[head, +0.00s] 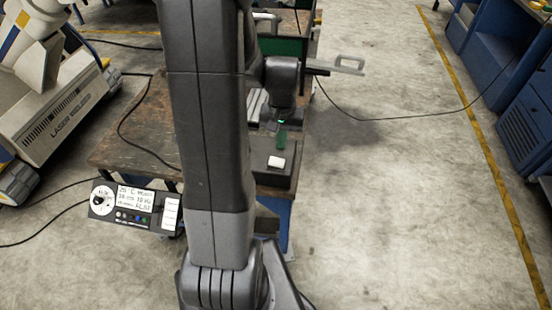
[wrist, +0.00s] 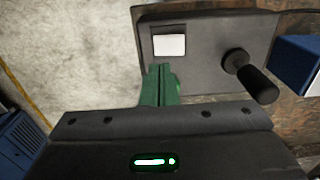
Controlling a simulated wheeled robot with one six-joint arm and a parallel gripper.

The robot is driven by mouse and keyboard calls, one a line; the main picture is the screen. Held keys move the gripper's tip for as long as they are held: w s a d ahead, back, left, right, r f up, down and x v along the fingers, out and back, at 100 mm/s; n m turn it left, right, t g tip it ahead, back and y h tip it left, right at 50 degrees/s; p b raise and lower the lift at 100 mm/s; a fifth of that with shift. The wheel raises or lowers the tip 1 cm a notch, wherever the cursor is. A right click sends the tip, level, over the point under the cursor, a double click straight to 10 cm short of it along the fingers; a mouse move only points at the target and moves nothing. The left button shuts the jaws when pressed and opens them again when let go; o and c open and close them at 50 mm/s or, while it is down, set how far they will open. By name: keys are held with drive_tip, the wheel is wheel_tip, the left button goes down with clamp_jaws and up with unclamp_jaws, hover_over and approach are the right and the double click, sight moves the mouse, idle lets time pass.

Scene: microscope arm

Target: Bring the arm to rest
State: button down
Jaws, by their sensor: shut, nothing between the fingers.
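My arm (head: 212,120) rises across the middle of the head view and hides part of the workbench behind it. My gripper (head: 281,140) is beyond the arm, above a dark grey box. In the wrist view my gripper's green fingers (wrist: 160,82) are together with nothing between them. Their tips appear just below the white square button (wrist: 170,45) on the box. I cannot tell whether they touch the box.
The dark box (wrist: 205,75) carries a black knob handle (wrist: 250,76). A wooden workbench (head: 140,125) lies behind my arm. A control panel (head: 135,207) stands at front left, a laser welder (head: 50,115) at left. Cables cross the area. Open concrete floor (head: 400,200) lies to the right.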

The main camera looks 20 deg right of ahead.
sight(281, 163)
drive_tip(key=shift+f, duration=0.2)
wheel_tip(281, 163, down, 7)
drive_tip(key=b, duration=0.5)
drive_tip(key=shift+r, duration=0.2)
drive_tip(key=shift+r, duration=0.1)
wheel_tip(281, 163, up, 9)
drive_tip(key=a+p, duration=0.2)
drive_tip(key=p, duration=0.4)
drive_tip(key=shift+s+a+f+n+p, duration=0.2)
drive_tip(key=shift+s+a+n+p, duration=0.15)
drive_tip(key=shift+a+n, duration=0.05)
idle(1.0)
